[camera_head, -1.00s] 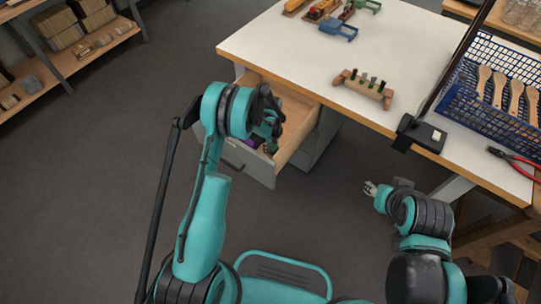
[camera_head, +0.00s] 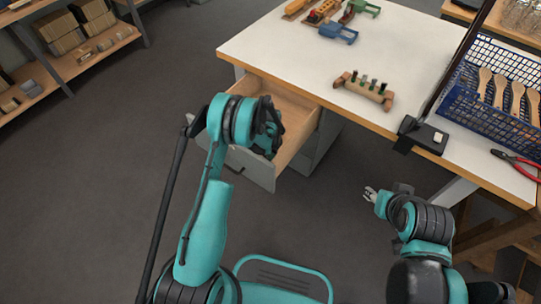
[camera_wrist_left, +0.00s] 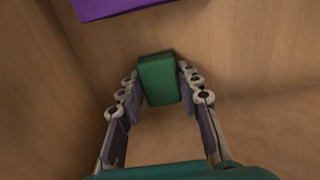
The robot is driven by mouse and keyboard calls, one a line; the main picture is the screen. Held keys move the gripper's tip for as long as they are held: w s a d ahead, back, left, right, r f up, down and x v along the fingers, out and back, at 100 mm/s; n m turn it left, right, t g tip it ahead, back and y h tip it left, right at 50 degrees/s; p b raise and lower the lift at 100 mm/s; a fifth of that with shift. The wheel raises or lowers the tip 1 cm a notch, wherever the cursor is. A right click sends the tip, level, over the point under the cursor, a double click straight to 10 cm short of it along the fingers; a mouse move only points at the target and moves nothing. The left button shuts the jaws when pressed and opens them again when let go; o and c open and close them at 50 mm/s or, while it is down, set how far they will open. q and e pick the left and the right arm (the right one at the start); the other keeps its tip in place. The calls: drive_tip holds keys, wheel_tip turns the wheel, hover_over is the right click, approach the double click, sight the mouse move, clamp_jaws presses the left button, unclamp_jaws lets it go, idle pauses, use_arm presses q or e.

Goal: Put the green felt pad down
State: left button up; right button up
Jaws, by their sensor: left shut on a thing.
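The green felt pad (camera_wrist_left: 159,79) is a small dark green block between the fingertips of my left gripper (camera_wrist_left: 160,88) in the left wrist view. The fingers are shut on its sides. In the head view my left gripper (camera_head: 268,148) is down inside the open wooden drawer (camera_head: 297,130), and the pad is hidden there. The wrist view shows the drawer's wooden inside close around the pad; whether the pad touches it I cannot tell. My right gripper (camera_head: 371,193) is off the table to the right, small, its opening unclear.
A purple block (camera_wrist_left: 120,6) lies in the drawer near the pad. On the white table (camera_head: 290,62) stand a wooden holder with dark green pegs (camera_head: 364,87), a blue basket with brushes (camera_head: 490,112), a black stand (camera_head: 422,134) and red pliers (camera_head: 515,160).

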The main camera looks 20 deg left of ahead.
use_arm(q)
drive_tip(key=o, duration=1)
drive_tip(key=shift+s+f, duration=0.1)
drive_tip(key=shift+f, duration=0.3)
drive_tip(key=shift+o, duration=1.1)
drive_tip(key=shift+f, duration=0.2)
drive_tip(key=shift+w+f, duration=0.1)
drive_tip(key=shift+w, duration=0.15)
drive_tip(key=shift+r, duration=0.2)
